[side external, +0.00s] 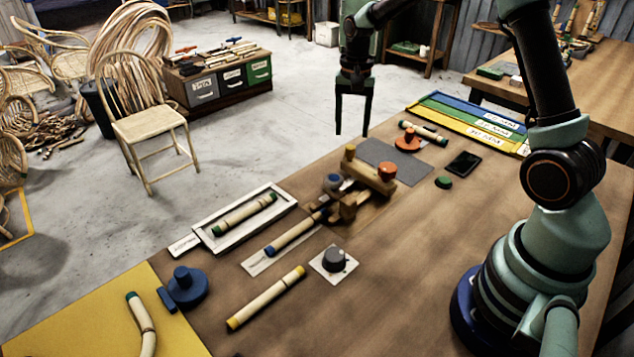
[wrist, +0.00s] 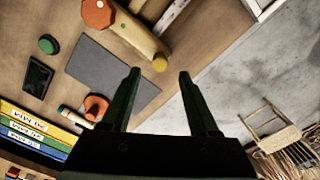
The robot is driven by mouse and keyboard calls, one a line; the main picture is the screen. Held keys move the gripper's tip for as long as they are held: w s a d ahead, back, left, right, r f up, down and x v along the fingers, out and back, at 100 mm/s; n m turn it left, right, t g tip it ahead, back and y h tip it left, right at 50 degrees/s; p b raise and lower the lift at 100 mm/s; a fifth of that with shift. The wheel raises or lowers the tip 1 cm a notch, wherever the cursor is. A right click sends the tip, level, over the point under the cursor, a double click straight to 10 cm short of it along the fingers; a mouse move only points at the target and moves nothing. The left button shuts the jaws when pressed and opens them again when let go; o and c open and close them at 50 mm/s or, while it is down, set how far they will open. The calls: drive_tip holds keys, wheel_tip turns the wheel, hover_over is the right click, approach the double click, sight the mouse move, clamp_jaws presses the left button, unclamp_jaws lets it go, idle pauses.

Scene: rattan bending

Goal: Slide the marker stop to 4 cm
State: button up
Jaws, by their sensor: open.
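No part is clearly marked as the marker stop, and no centimetre figures are readable. The jig's wooden bar also shows in the wrist view (wrist: 137,32). My gripper (side external: 352,115) is open and empty, raised in the air behind the jig.
A grey mat (side external: 408,168) lies behind the jig, near an orange disc (side external: 407,141), phone (side external: 463,163) and green button (side external: 443,182). The right-hand tabletop is clear.

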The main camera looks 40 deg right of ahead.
sight(351, 147)
wheel_tip(351, 147, down, 6)
drive_tip(key=shift+f, duration=0.1)
idle(0.4)
clamp_jaws()
idle(1.2)
